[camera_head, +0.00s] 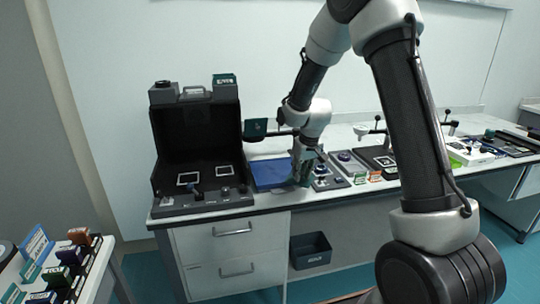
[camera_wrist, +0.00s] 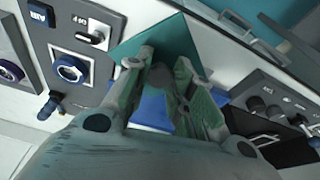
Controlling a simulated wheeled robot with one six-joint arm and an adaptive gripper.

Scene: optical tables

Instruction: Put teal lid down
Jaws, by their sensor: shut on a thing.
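The teal lid (camera_wrist: 163,38) is a flat teal plate between and beyond my fingertips in the wrist view. My gripper (camera_wrist: 168,65) is shut on it. In the camera_head view my gripper (camera_head: 304,160) points down over the bench, by the right edge of a blue mat (camera_head: 268,174). The lid is small and mostly hidden by the fingers there. I cannot tell whether it touches the bench. The blue mat (camera_wrist: 153,112) also shows below the lid in the wrist view.
An open black case (camera_head: 197,140) with a grey control panel stands left of the mat. Grey instrument panels (camera_head: 327,184) with knobs sit close on the right of my gripper. Several coloured boxes stand on the lower-left table (camera_head: 104,250).

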